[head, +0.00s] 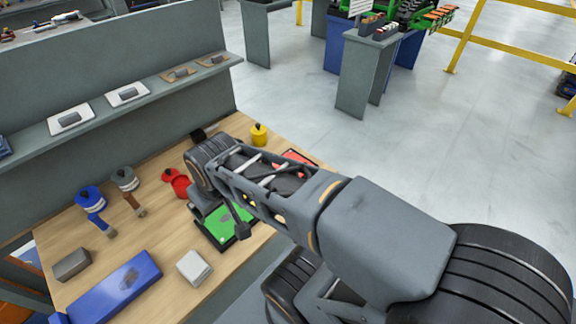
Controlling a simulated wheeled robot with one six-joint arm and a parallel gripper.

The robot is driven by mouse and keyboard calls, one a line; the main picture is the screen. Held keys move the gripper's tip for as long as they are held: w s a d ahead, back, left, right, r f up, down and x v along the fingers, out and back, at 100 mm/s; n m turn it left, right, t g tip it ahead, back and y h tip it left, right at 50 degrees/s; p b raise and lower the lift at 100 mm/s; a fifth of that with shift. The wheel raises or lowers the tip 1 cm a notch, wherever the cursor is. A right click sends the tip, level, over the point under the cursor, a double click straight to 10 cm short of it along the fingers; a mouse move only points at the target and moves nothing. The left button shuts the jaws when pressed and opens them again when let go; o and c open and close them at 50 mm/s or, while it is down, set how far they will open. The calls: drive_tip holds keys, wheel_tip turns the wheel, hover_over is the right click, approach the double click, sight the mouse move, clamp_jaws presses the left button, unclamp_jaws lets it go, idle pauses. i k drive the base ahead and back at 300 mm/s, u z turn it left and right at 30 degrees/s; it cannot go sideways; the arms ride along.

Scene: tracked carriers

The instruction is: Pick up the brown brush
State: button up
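The brown brush (132,201) is on the wooden workbench at the left, with a brown handle and a grey end pointing toward the lower right. Its upper end meets a grey round container with a dark knob (124,179); I cannot tell whether it leans on it or lies in front of it. A similar blue brush (101,223) is to its left by a blue container (90,197). My arm reaches in from the right over the bench. My gripper (237,222) seems to be low near the green tray, right of the brown brush and apart from it. Its fingers are mostly hidden.
A red container (176,183) stands between the brown brush and my arm. A green-topped tray (219,232), a white block (194,267), a blue box (118,287) and a grey block (72,264) lie nearer. A shelf (50,148) runs along the back panel.

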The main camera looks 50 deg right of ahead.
sight(138, 208)
drive_tip(key=z, duration=0.05)
drive_tip(key=k, duration=1.15)
drive_tip(key=u, duration=0.75)
drive_tip(key=i, duration=1.25)
drive_tip(key=z, duration=0.7)
